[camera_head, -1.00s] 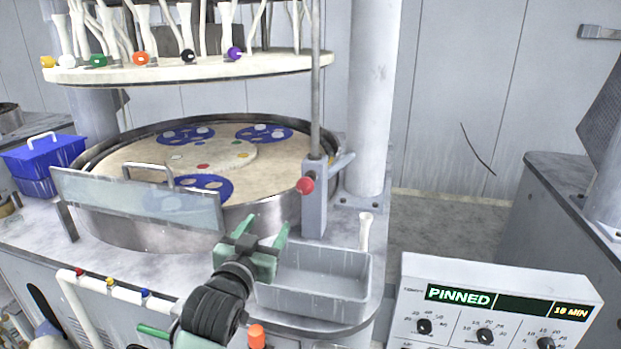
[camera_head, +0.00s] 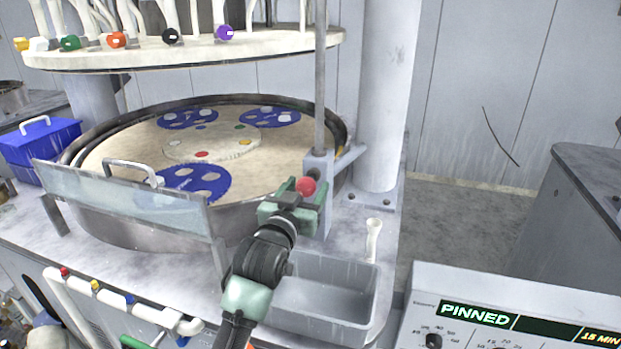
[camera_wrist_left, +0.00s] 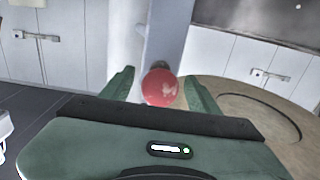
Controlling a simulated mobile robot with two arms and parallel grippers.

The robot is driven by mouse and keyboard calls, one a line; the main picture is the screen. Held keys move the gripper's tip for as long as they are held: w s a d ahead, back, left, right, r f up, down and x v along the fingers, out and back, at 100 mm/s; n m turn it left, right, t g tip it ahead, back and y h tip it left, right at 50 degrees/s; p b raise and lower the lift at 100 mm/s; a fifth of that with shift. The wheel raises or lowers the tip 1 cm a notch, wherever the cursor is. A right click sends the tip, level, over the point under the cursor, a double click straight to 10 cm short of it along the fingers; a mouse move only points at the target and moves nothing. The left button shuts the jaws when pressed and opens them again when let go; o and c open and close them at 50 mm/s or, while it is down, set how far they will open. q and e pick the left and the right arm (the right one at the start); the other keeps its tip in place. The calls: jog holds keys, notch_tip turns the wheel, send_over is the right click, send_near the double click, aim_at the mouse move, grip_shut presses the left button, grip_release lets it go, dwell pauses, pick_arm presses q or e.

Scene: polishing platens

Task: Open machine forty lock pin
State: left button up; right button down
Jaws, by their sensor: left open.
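The lock pin's red ball knob (camera_head: 306,186) sticks out from the grey post bracket (camera_head: 320,200) at the right rim of the platen machine. My left gripper (camera_head: 303,190) is at the knob with its fingers open. In the left wrist view the red knob (camera_wrist_left: 160,87) lies between the two green fingertips (camera_wrist_left: 160,84), with the post behind it. I cannot tell whether a finger touches it. The control panel (camera_head: 510,310) display reads PINNED and 15 MIN. My right gripper is not in view.
A clear splash guard (camera_head: 130,195) with a handle stands at the platen's front left. A grey tray (camera_head: 322,300) lies below my left arm, with a small white bottle-like item (camera_head: 373,240) beside it. The upper plate (camera_head: 190,52) hangs above the platen.

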aim_at(313, 175)
pick_arm(q)
jog(key=x, duration=0.3)
jog(key=shift+w, duration=0.1)
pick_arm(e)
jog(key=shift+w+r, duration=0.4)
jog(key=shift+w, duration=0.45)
pick_arm(q)
grip_shut()
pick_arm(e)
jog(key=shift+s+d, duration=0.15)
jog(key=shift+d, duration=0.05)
